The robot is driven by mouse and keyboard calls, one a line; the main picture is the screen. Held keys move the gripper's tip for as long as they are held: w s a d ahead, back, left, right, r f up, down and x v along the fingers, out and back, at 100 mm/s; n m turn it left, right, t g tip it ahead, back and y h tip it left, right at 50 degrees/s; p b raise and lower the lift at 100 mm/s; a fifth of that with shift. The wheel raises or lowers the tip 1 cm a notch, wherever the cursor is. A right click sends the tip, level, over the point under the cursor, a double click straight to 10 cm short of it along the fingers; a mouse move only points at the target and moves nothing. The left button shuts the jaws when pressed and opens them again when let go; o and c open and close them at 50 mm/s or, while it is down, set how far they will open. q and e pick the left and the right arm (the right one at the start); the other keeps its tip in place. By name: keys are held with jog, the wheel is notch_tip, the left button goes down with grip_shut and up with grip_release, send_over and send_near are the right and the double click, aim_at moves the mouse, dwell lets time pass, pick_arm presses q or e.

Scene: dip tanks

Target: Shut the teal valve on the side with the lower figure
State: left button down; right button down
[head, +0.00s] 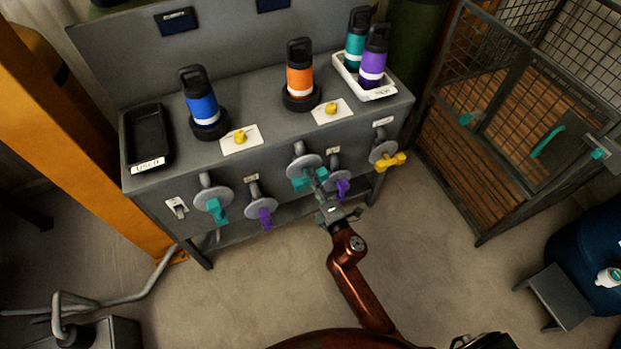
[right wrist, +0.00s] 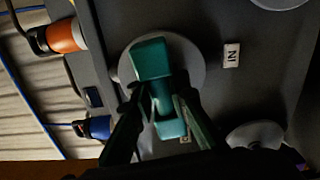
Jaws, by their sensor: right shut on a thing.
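Two teal valves sit on the front of the grey bench. The left teal valve (head: 217,209) has its handle hanging down from a grey disc. The right teal valve (head: 300,184) is under the orange bottle's station, its handle partly hidden by my gripper. My right gripper (head: 319,188) is shut on this handle. In the right wrist view the teal handle (right wrist: 152,58) lies between the fingers (right wrist: 163,100), in front of a grey disc with an "IN" label (right wrist: 231,56) beside it. The figures on the dark displays (head: 177,20) cannot be read. My left gripper is not in view.
Purple valves (head: 265,218) (head: 343,188) sit right of each teal one; a yellow valve (head: 388,162) is at the right end. Blue (head: 199,97) and orange (head: 299,80) bottles stand on the bench. A wire cage (head: 500,130) stands at right. Floor before the bench is clear.

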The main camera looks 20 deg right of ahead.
jog(key=shift+f+m, duration=0.1)
jog(key=shift+m, duration=0.5)
jog(key=c, duration=1.8)
grip_release()
jog(key=shift+c, duration=0.2)
jog(key=shift+s, duration=0.1)
jog(key=s, duration=1.2)
jog(key=shift+d, duration=0.25)
jog(key=shift+w, duration=0.1)
